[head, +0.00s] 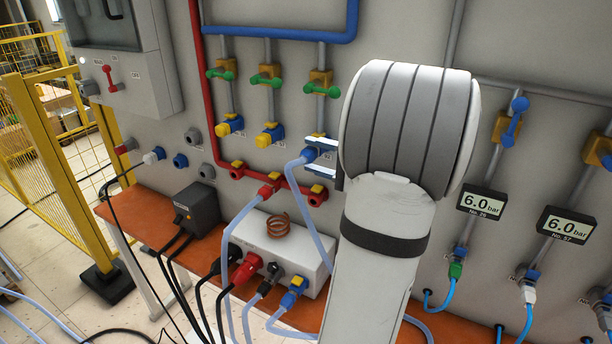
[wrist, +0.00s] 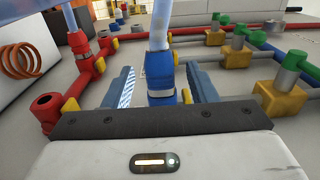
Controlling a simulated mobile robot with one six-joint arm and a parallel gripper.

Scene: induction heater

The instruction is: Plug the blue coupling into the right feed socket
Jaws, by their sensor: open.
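The blue coupling (head: 308,155) is at the right feed socket, below the rightmost green-handled valve. A pale hose hangs from it. My gripper (head: 318,157) is open, with one finger above and one below the coupling. In the wrist view the blue coupling (wrist: 160,70) stands between the open fingers (wrist: 158,88), with gaps at both sides. It is in line with a blue body with a yellow tab (wrist: 187,96), and no gap shows between them. How deep it sits cannot be told. My wrist hides part of the socket in the head view.
Two feed sockets (head: 230,124) (head: 269,134) stand to the left, without hoses. Below, a red coupling (head: 268,191) with a hose sits on the red manifold, between two empty red outlets (head: 237,170) (head: 316,195). A white box (head: 300,250) with plugged cables stands on the orange bench.

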